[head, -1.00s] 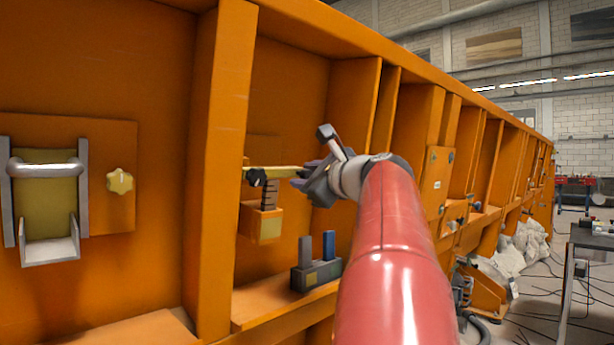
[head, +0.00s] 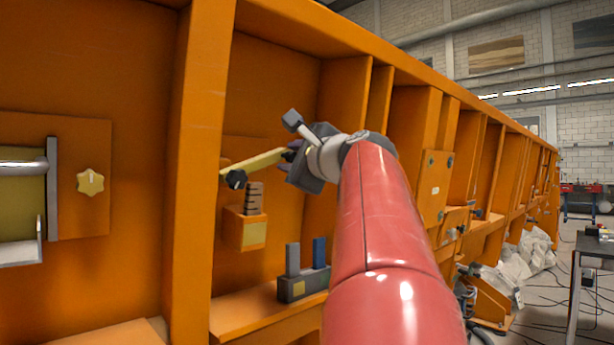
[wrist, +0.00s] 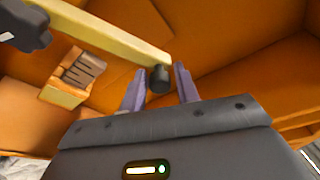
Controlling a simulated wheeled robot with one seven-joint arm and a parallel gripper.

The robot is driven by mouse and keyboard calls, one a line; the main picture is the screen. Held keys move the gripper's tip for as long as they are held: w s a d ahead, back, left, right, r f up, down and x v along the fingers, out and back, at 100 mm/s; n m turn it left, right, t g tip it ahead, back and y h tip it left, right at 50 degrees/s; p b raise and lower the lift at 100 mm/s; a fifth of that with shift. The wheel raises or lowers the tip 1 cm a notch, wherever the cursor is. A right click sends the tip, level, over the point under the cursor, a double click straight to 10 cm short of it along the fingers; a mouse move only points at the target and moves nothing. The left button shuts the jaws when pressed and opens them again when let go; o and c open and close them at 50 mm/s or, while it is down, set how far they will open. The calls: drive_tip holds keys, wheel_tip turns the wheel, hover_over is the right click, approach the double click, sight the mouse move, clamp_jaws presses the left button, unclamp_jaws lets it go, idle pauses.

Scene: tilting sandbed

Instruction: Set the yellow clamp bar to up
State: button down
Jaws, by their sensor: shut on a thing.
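The yellow clamp bar (head: 258,162) stands out from the orange panel. It slopes up to the right from a black pivot knob (head: 236,179). In the wrist view the bar (wrist: 115,38) ends in a dark round grip (wrist: 158,79). My gripper (head: 290,157) is at the bar's right end. In the wrist view my gripper (wrist: 160,90) has its purple fingers on either side of the dark grip and is shut on it. Below the bar is an orange block with a dark slotted piece (head: 254,198); it also shows in the wrist view (wrist: 82,70).
A grey block with two upright levers, one grey and one blue (head: 305,283), sits on the ledge below. A yellow star knob (head: 90,182) is on the panel to the left. An orange upright rib (head: 195,170) stands left of the bar.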

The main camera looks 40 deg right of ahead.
drive_tip(key=s+a+r+n+t+b, duration=0.2)
drive_tip(key=a+r+n+b, duration=0.4)
drive_tip(key=a+n, duration=0.6)
drive_tip(key=shift+s+r+n+t+y+b, duration=0.15)
drive_tip(key=shift+r+n+t+y+b, duration=0.35)
drive_tip(key=shift+n, duration=1)
drive_tip(key=shift+r, duration=0.1)
drive_tip(key=c, duration=1.3)
unclamp_jaws()
drive_tip(key=shift+o, duration=0.2)
drive_tip(key=shift+s+r, duration=0.1)
drive_tip(key=shift+r, duration=0.05)
drive_tip(key=shift+d, duration=0.1)
